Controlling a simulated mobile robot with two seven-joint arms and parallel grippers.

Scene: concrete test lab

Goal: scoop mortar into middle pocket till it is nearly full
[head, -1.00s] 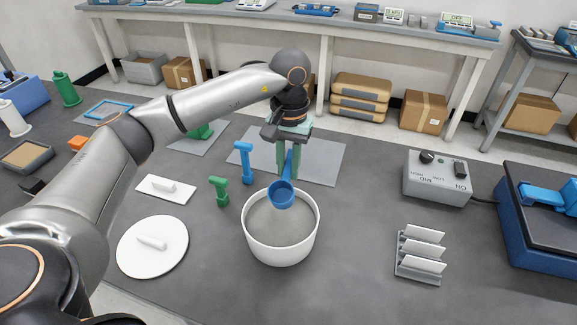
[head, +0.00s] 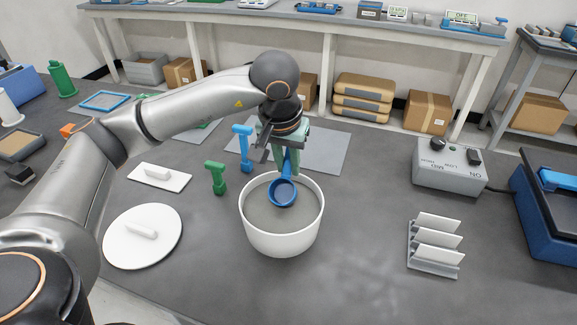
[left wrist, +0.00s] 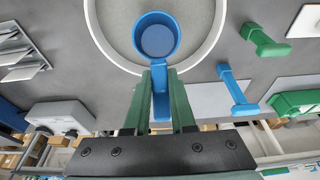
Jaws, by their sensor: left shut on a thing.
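My left gripper (head: 287,152) is shut on the handle of a blue scoop (head: 282,193). The scoop's round cup is inside the white bowl (head: 281,241), over or at the grey mortar (head: 305,208); I cannot tell whether it touches. In the left wrist view the green fingers (left wrist: 160,100) grip the handle, and the cup (left wrist: 157,36) shows a bare blue inside. The bowl's rim (left wrist: 215,30) curves around it there. No pocketed mould shows clearly; a green block (left wrist: 297,103) is partly in the left wrist view. My right gripper is not in view.
A blue tamper (head: 243,143) and a green tamper (head: 216,177) stand left of the bowl. A white disc (head: 150,245) and white plate (head: 160,177) with handles lie further left. A rack of white plates (head: 435,248) and a grey control box (head: 449,169) stand right.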

